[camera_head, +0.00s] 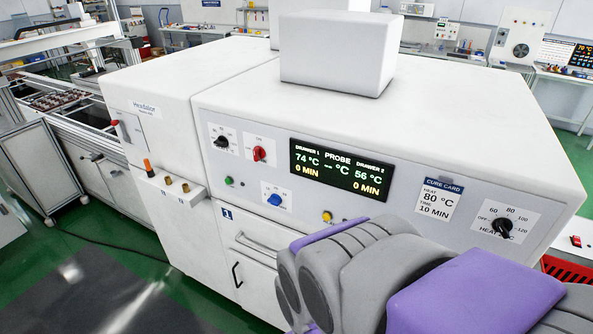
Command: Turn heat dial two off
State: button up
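The heat dial on the right (503,226) is a black knob on a white plate marked OFF, 60, 80, 100 and 120. The lettering below it starts with HEAT; its number is hard to read. The knob sits slanted, and I cannot tell which mark it points to. A second black dial (221,141) is at the panel's left end. My grey and purple arm covers the lower right, below and left of the right dial. My gripper's fingers are not in view. Nothing visible touches either dial.
The display (342,170) reads drawer 1 at 74 °C and drawer 2 at 56 °C, both 0 MIN. A cure card (438,200) reads 80 °C, 10 MIN. Red (259,154) and blue (274,200) knobs and a yellow button (327,216) share the panel.

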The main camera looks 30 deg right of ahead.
aim_at(503, 225)
jog(key=z, duration=2.25)
jog(key=k+j+z, duration=0.1)
jog(key=k, duration=0.25)
jog(key=k+j, duration=0.1)
jog(key=k, duration=0.2)
jog(key=z, duration=0.05)
